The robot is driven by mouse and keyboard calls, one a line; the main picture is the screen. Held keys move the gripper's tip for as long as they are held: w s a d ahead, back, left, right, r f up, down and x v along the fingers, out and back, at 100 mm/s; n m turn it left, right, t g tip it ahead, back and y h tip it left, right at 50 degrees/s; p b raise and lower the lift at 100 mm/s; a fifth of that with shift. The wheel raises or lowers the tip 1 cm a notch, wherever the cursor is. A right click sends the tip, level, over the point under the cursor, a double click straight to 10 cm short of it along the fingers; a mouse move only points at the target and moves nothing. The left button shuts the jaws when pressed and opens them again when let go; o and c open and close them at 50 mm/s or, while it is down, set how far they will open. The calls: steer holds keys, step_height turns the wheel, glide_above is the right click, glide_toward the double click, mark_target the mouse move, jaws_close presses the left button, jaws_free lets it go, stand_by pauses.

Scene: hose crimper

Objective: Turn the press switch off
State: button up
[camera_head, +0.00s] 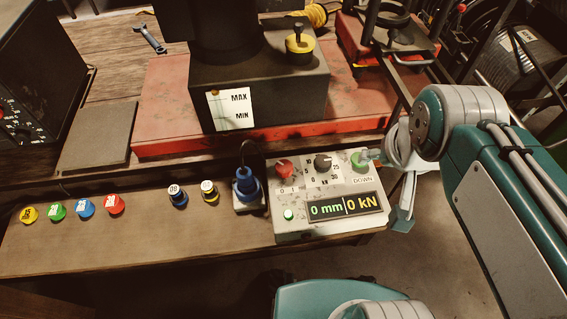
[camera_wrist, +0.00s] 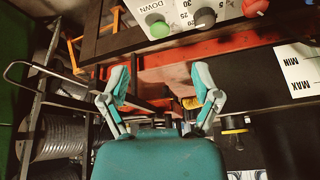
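The press control box (camera_head: 330,225) stands at the right end of the bench. On it are a red rotary knob (camera_head: 284,168) with 0 and another mark below it, a black dial (camera_head: 322,162), a green knob (camera_head: 360,160) by the word DOWN and a small green button or light (camera_head: 289,214). Its display (camera_head: 345,206) reads 0 mm and 0 kN. My gripper (camera_head: 388,187) is at the box's right edge, one finger near the green knob. In the wrist view my gripper (camera_wrist: 160,82) is open and empty; the red knob (camera_wrist: 255,7) is at the top edge.
A blue plug-like part (camera_head: 246,183) with a cable stands left of the box. Several coloured caps and two fittings (camera_head: 177,195) line the bench to the left. The dark press body (camera_head: 270,90) on a red base (camera_head: 165,110) rises behind.

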steer(key=w+a+m+g, duration=0.25)
steer(key=w+a, duration=0.25)
steer(key=a, duration=0.4)
steer(key=m+g+h, duration=0.1)
steer(key=g, duration=0.2)
glide_toward(284, 165)
steer(key=shift+t, duration=0.25)
steer(key=f, duration=1)
steer(key=shift+s+d, duration=0.2)
steer(key=shift+s, duration=0.05)
steer(key=c, duration=1.2)
